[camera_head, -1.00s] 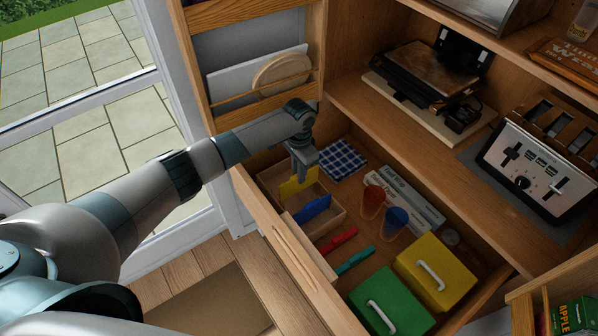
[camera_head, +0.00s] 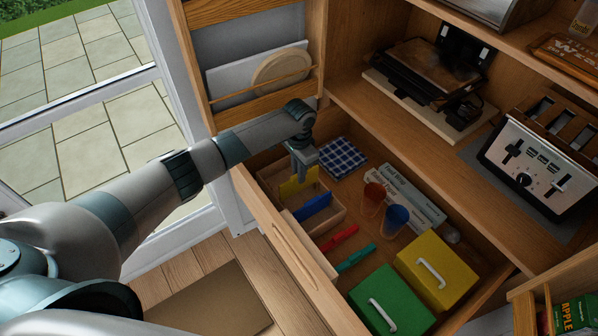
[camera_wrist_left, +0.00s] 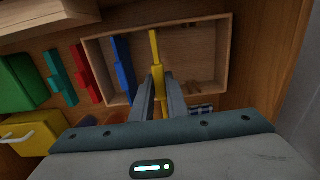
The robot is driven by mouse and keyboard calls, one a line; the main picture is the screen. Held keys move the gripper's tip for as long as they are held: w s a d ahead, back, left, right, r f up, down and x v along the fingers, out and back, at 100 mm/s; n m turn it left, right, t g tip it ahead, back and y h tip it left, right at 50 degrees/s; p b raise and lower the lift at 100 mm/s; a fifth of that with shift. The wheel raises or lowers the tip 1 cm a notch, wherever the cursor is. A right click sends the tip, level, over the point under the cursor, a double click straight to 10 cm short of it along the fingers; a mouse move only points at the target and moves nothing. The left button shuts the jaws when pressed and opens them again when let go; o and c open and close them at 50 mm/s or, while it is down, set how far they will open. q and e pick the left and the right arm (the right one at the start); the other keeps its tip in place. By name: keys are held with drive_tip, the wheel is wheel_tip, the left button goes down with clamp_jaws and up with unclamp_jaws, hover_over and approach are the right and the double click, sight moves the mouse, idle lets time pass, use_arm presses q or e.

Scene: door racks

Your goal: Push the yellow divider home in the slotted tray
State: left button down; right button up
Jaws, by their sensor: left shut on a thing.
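The yellow divider (camera_head: 299,182) stands in the slotted tray (camera_head: 334,220), a light wooden box in the open drawer. My left gripper (camera_head: 300,160) reaches down over the tray and is shut on the divider's upper edge. In the left wrist view the yellow divider (camera_wrist_left: 155,50) runs from between the fingers (camera_wrist_left: 158,85) across part of the tray (camera_wrist_left: 215,50). A blue divider (camera_head: 314,209) stands in the same tray, beside the yellow one; it also shows in the wrist view (camera_wrist_left: 124,68). Whether the yellow divider's bottom edge is fully seated is hidden. My right gripper is not in view.
The drawer also holds red (camera_head: 340,238) and teal (camera_head: 356,257) pieces, red (camera_head: 374,197) and blue (camera_head: 396,218) cups, a checked cloth (camera_head: 343,157), and green (camera_head: 390,302) and yellow (camera_head: 437,272) boxes with handles. The drawer front (camera_head: 285,250) and door rack (camera_head: 262,95) flank my arm.

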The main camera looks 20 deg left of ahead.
use_arm(q)
drive_tip(key=shift+f+b, duration=1.55)
drive_tip(key=shift+f, duration=1.25)
drive_tip(key=c, duration=1.7)
unclamp_jaws()
drive_tip(key=shift+o, duration=0.2)
drive_tip(key=shift+r, duration=0.15)
wheel_tip(320, 180, up, 17)
drive_tip(key=b, duration=0.4)
